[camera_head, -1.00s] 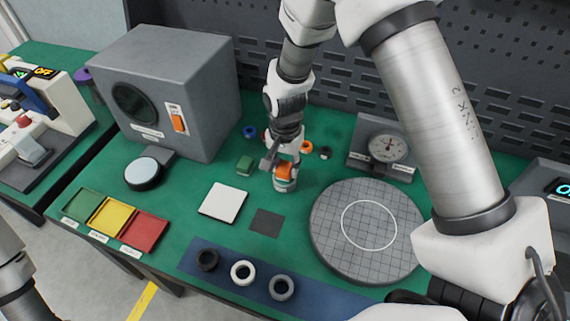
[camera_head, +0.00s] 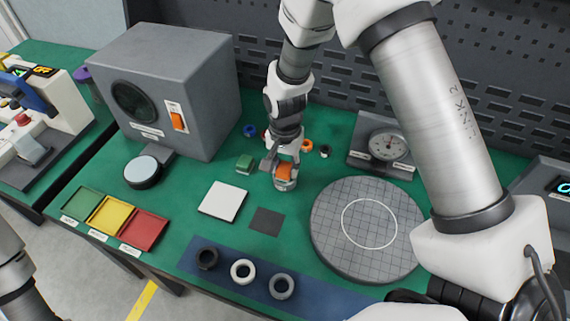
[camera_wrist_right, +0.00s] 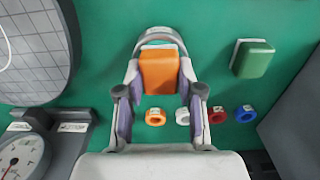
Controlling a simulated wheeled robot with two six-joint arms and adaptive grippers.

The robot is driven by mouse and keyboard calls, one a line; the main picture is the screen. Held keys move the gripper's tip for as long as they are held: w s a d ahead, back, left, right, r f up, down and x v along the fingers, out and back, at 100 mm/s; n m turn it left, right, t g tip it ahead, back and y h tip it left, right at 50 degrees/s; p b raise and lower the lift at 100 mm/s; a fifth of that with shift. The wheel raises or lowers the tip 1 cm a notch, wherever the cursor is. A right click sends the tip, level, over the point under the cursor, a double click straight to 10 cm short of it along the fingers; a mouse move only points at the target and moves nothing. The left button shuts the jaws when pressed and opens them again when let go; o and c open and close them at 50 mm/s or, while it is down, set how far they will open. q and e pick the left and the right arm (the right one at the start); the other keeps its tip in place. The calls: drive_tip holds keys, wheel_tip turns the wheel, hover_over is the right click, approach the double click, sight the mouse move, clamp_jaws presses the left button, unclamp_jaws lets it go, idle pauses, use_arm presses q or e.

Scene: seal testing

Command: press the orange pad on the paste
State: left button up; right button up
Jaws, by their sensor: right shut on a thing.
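The orange pad (camera_head: 285,171) is between the fingers of my right gripper (camera_head: 283,163), which is shut on it. The right wrist view shows the orange pad (camera_wrist_right: 159,71) between both fingers of my right gripper (camera_wrist_right: 158,88). Directly under the pad is a small round grey container (camera_head: 285,184); the right wrist view shows its pale rim and a bit of light blue paste (camera_wrist_right: 158,44) past the pad. I cannot tell whether the pad touches the paste. Of my left side, only part of an arm shows at the lower left.
A green pad (camera_head: 245,163) stands close left of the container. Several small rings lie behind it. A white square plate (camera_head: 223,202), a dark square (camera_head: 266,221) and a round gridded plate (camera_head: 330,246) are in front. A dial gauge (camera_head: 388,147) stands at the right.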

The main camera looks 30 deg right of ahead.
sight(285, 167)
drive_tip(key=shift+f, duration=0.1)
idle(1.5)
drive_tip(key=shift+p, duration=0.4)
wheel_tip(285, 167, up, 7)
drive_tip(key=p, duration=0.6)
drive_tip(key=shift+p, duration=0.35)
